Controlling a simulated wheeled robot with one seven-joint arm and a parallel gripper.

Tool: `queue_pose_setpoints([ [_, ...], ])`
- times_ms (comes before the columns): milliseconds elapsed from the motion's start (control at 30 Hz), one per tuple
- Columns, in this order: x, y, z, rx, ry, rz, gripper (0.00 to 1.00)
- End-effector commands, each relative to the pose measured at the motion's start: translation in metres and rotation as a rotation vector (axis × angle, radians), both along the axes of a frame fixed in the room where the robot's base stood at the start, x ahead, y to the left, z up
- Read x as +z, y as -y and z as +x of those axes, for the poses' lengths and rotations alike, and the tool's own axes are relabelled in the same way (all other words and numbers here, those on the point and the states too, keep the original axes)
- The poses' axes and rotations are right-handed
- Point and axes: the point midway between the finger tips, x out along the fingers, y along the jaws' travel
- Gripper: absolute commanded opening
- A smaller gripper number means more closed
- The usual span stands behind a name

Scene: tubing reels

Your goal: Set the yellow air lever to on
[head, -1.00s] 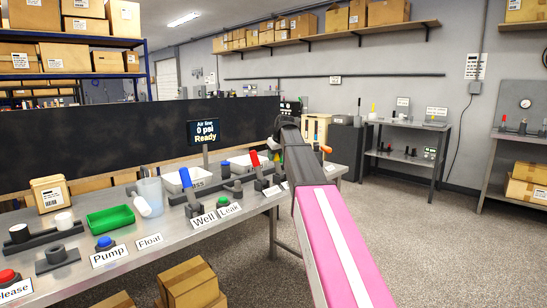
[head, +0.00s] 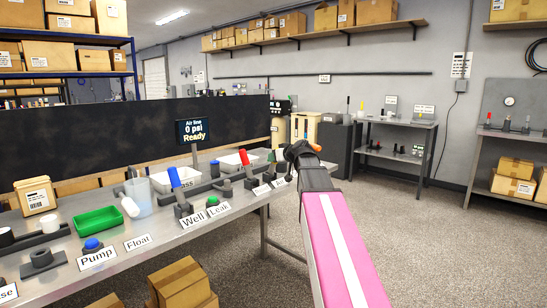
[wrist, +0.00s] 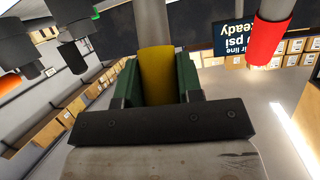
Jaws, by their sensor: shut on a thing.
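In the wrist view the yellow lever grip (wrist: 157,75) stands between the green-padded fingers of my gripper (wrist: 158,82). The fingers are shut on it, one pad on each side. A grey shaft runs on from the yellow grip toward the top edge. In the head view my gripper (head: 298,152) is at the far part of the bench, and my wrist hides the yellow lever. Its on or off marking cannot be read in either view. The display (head: 194,131) reads "Air line 0 psi Ready".
A red lever (wrist: 268,38) hangs into the wrist view beside the yellow one. The bench (head: 150,262) also holds a blue lever (head: 175,178), a green tray (head: 98,221) and white bins. Orange (head: 316,147) shows just past my wrist. The floor right of the bench is clear.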

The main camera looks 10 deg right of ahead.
Motion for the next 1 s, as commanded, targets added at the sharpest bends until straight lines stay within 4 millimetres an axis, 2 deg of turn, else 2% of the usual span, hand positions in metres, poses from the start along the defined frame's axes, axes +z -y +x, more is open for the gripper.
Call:
queue_pose_setpoints([
  [600, -0.0027, 0.0027, -0.0045, 0.001, 0.035, 0.027, 0.0],
  [633, -0.0028, 0.0027, -0.0045, 0.001, 0.035, 0.027, 0.37],
  [700, -0.0028, 0.0027, -0.0045, 0.001, 0.034, 0.026, 0.59],
  [1000, -0.002, 0.0028, -0.0045, 0.001, 0.036, 0.026, 0.59],
])
